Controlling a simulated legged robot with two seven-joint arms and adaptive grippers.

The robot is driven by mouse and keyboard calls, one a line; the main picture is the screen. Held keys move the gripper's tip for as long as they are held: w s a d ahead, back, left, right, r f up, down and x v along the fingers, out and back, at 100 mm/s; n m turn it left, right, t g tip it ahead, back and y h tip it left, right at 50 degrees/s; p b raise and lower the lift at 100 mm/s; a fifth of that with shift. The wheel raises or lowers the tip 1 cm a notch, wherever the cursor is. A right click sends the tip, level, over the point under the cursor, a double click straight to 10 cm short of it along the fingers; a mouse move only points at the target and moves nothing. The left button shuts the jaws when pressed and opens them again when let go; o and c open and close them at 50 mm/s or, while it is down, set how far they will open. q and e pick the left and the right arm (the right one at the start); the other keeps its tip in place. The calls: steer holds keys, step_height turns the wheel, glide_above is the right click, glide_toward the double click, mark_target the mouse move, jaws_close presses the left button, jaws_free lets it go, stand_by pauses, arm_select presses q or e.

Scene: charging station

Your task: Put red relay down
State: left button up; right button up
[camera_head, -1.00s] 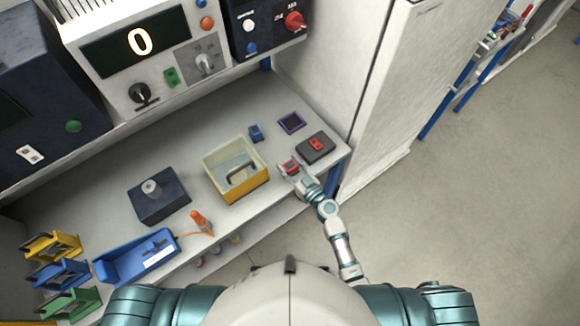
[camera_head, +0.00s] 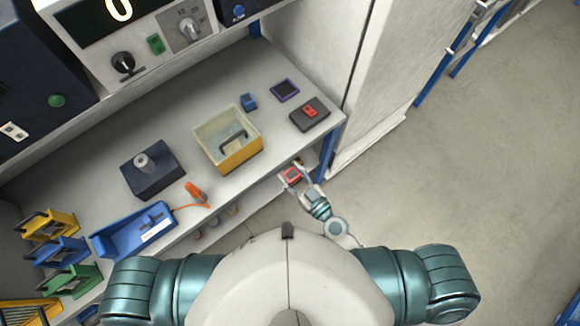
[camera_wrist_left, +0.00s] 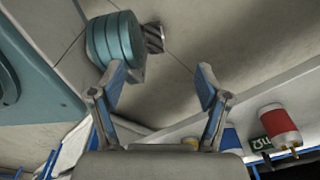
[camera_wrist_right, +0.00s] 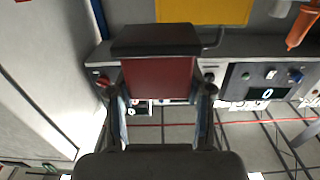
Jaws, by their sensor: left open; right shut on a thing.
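My right gripper (camera_head: 292,179) is shut on the red relay (camera_head: 291,175) in the head view. It holds the relay just in front of the table's front edge, near the right corner. In the right wrist view the relay's dark red face (camera_wrist_right: 158,82) shows between the two fingers (camera_wrist_right: 160,100). My left gripper (camera_wrist_left: 160,82) is open and empty in the left wrist view, and it is not seen in the head view.
On the table (camera_head: 275,130) stand a yellow bin (camera_head: 240,155), a small blue block (camera_head: 248,101), a purple-rimmed square (camera_head: 285,90) and a black box with a red part (camera_head: 310,115). A dark box (camera_head: 165,178) and a blue tray (camera_head: 132,236) are farther left. A white cabinet (camera_head: 400,70) stands right.

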steer(key=shift+r+p, duration=0.3)
steer(key=shift+r, duration=0.25)
steer(key=shift+f, duration=0.1)
